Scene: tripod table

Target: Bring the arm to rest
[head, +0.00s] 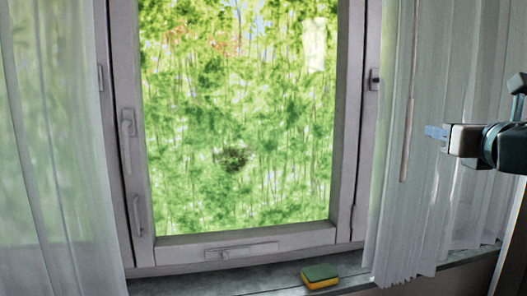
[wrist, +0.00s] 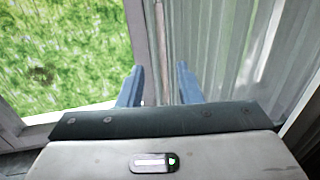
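My gripper (head: 437,132) is at the right of the head view, raised in front of the right curtain and pointing left. In the wrist view, its two blue fingers (wrist: 159,88) stand apart with nothing between them. The gripper is open and empty. Behind the fingers are the window frame edge and the pale curtain. Most of my arm is outside the head view.
A closed window (head: 238,130) with a grey frame fills the middle. Sheer curtains hang at the left (head: 60,150) and right (head: 415,215). A green and yellow sponge (head: 320,276) lies on the window sill (head: 250,284).

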